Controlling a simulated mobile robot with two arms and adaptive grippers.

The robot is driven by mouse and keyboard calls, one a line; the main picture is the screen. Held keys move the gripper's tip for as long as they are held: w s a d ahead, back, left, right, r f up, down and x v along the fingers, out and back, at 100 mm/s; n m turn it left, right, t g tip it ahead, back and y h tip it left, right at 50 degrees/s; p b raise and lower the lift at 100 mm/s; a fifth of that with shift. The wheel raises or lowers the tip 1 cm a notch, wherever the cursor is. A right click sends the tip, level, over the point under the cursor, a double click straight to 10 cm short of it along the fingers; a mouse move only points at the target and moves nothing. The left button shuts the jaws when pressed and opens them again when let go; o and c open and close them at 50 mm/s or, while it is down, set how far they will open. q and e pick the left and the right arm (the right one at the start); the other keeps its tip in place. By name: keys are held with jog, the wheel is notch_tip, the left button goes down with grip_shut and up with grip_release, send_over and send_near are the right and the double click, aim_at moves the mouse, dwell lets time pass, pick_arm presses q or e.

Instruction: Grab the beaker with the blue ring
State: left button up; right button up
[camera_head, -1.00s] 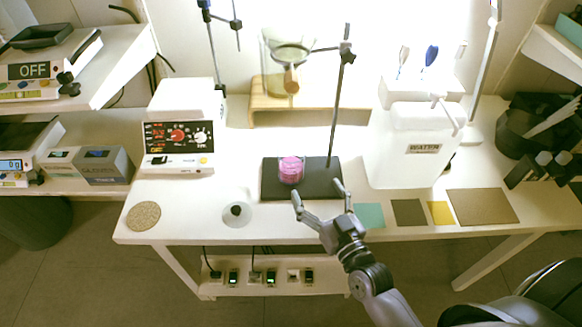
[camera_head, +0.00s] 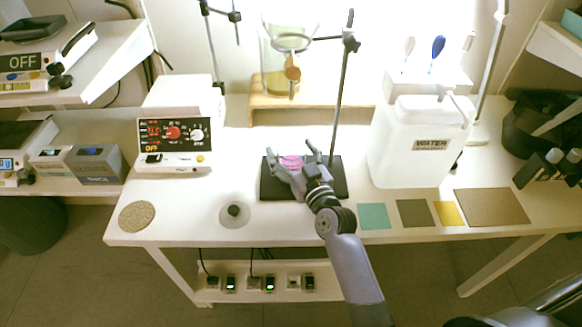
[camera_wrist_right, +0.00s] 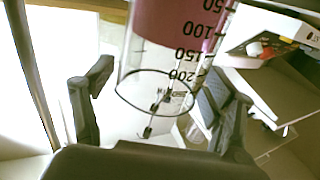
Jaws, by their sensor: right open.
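A clear beaker (camera_head: 291,161) with pink contents stands on the dark base plate (camera_head: 334,188) of a lab stand. In the wrist view the beaker (camera_wrist_right: 165,65) shows black volume marks, a broad pink band and a thin dark ring; I see no clearly blue ring on it. My right gripper (camera_head: 290,164) is open at the beaker and partly hides it. In the wrist view its two dark fingers (camera_wrist_right: 160,85) lie on either side of the beaker, with gaps visible. My left gripper is not in view.
Flat coloured squares (camera_head: 375,216) lie along the front edge. A larger glass vessel (camera_head: 284,70) is at the back.

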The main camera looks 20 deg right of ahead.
jog(key=shift+c, duration=0.2)
jog(key=shift+r, duration=0.1)
grip_shut()
dwell(0.9)
